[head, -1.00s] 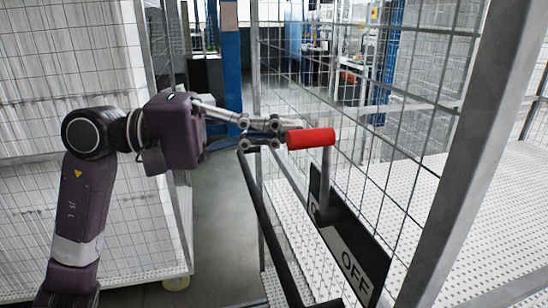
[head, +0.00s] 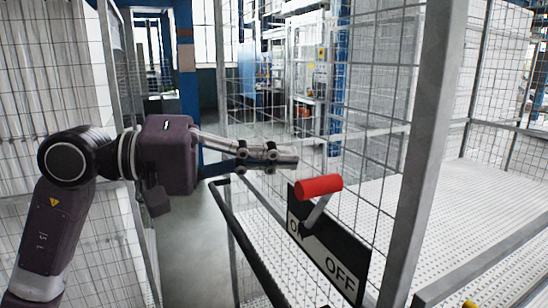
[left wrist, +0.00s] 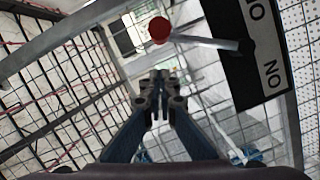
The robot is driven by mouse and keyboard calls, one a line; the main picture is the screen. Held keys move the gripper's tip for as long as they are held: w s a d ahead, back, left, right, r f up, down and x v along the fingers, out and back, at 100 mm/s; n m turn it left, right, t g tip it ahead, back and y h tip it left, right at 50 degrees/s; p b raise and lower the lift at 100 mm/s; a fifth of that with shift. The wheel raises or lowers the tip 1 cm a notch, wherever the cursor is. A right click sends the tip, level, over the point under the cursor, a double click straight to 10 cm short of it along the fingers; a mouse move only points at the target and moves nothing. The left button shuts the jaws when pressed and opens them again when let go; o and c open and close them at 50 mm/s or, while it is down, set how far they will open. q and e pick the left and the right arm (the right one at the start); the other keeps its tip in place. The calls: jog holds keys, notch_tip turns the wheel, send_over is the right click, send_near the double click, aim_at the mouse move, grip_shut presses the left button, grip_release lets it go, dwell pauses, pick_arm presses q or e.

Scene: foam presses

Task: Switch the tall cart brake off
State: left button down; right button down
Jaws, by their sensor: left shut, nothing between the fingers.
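The brake lever is a grey rod (head: 315,212) with a red cylindrical handle (head: 319,186). It is mounted on a black and white plate (head: 338,262) at the tall cart's mesh side. OFF reads clearly at the plate's lower right; the lever partly covers ON, and leans up and right from near ON. My left gripper (head: 291,158) is shut and empty, above and left of the red handle, apparently apart from it. In the left wrist view the shut fingertips (left wrist: 161,83) are below the handle's round red end (left wrist: 159,29). My right gripper is out of view.
The tall cart (head: 432,150) has a thick grey corner post, mesh walls and a perforated white shelf. A black bar (head: 243,240) runs along its near side. Another mesh cage (head: 55,110) stands at the left, with a narrow strip of floor between. A yellow bar (head: 480,286) lies low right.

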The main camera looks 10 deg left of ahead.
pick_arm(q)
jog(key=v, duration=1.2)
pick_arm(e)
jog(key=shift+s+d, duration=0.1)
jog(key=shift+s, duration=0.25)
pick_arm(q)
jog(key=shift+f, duration=0.1)
